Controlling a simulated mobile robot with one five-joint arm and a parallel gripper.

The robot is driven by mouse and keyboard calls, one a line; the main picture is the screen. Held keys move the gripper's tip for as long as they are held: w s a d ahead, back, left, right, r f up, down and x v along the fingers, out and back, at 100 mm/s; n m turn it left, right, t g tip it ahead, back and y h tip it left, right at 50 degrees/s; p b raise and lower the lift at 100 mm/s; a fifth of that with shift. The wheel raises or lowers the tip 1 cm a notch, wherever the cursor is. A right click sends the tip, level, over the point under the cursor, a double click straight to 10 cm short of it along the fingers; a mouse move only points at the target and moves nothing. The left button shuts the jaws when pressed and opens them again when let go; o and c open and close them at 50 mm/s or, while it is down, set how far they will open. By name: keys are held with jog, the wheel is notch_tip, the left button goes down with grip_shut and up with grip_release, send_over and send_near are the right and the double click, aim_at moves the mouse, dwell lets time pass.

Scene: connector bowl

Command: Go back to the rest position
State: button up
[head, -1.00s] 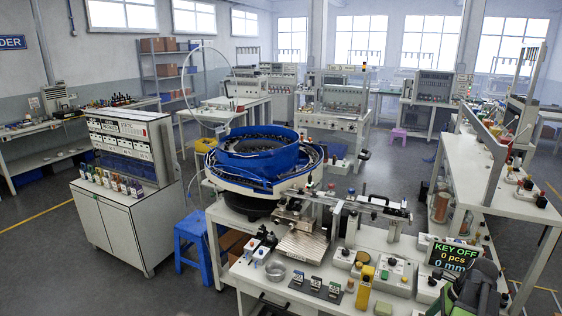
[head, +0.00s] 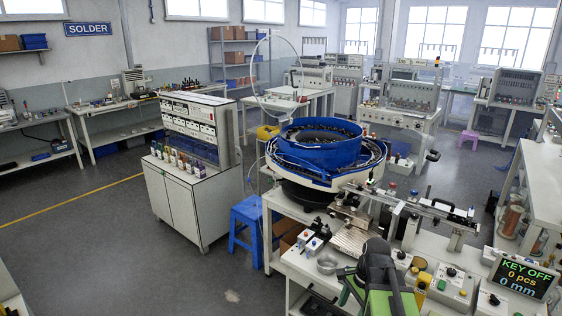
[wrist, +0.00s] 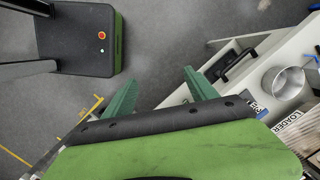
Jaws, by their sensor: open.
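My gripper (wrist: 160,92) shows in the wrist view with its two green fingers spread apart and nothing between them. Grey floor lies below the fingers, with the white bench edge to their right. In the head view my green and black arm (head: 380,280) stands at the bottom, in front of the bench, and its fingertips cannot be made out there. The blue bowl feeder (head: 320,150) sits on the bench behind it.
A small metal bowl (wrist: 289,82) and the loader plate (wrist: 300,128) lie on the bench at the right. A blue stool (head: 247,225) stands left of the bench. The display (head: 522,275) reads KEY OFF, 0 pcs. Open floor (head: 120,245) lies to the left.

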jog(key=s+a+n+h, duration=0.2)
jog(key=a+n, duration=0.4)
jog(key=n, duration=0.8)
jog(key=shift+f, duration=0.15)
